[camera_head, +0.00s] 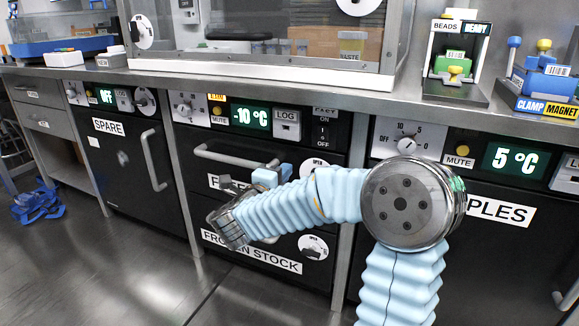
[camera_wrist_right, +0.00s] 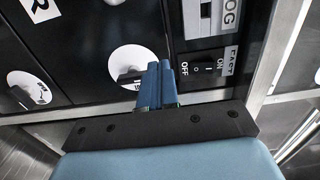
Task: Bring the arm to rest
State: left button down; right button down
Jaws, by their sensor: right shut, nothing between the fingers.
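My right arm comes in from the lower right of the head view, bends at a round metal joint, and reaches left in front of the freezer drawers. My right gripper (camera_head: 270,176) is beside the upper freezer drawer's handle (camera_head: 222,153); I cannot tell whether they touch. In the right wrist view the two blue fingers (camera_wrist_right: 157,85) are pressed together with nothing between them. They point at the dark freezer front, near a white round dial (camera_wrist_right: 139,66). My left gripper is not in view.
Frozen-stock drawers (camera_head: 252,252) stand behind the arm, under a -10 °C display (camera_head: 250,117). A spare cabinet (camera_head: 118,165) is left and a 5 °C cabinet (camera_head: 480,270) right. A beads stand (camera_head: 456,65) and clamp magnet holder (camera_head: 543,85) are on the bench. Floor at lower left is mostly clear.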

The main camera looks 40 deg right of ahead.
jog(key=v, duration=0.5)
jog(key=w+a+f+n+t+y, duration=0.2)
jog(key=w+a+f+n+y, duration=0.15)
jog(key=f, duration=0.25)
jog(key=w+a+f+n+t+y, duration=0.1)
jog(key=w+a+f+n+y, duration=0.15)
jog(key=f+n, duration=0.35)
jog(key=w+a+f+n+t+y, duration=0.2)
jog(key=w+a+f+n+y, duration=0.1)
jog(key=f, duration=0.4)
jog(key=s+a+f+n+g+y, duration=0.1)
jog(key=a+f+n+y, duration=0.5)
jog(key=f, duration=0.6)
jog(key=s+a+f+n+g+y, duration=0.3)
jog(key=s+a+f+n+g, duration=0.25)
jog(key=s+f, duration=0.35)
jog(key=s+a+f+n+g+y, duration=0.2)
jog(key=s+a+f+n+g, duration=0.2)
jog(key=s+a+f, duration=0.5)
jog(key=s+r+n+p, duration=0.1)
jog(key=s+r+p, duration=0.3)
jog(key=r+p, duration=1.2)
jog(key=shift+s+d+n+g+y, duration=0.25)
jog(key=shift+d+n+g+y, duration=0.05)
jog(key=shift+d+g+y, duration=0.1)
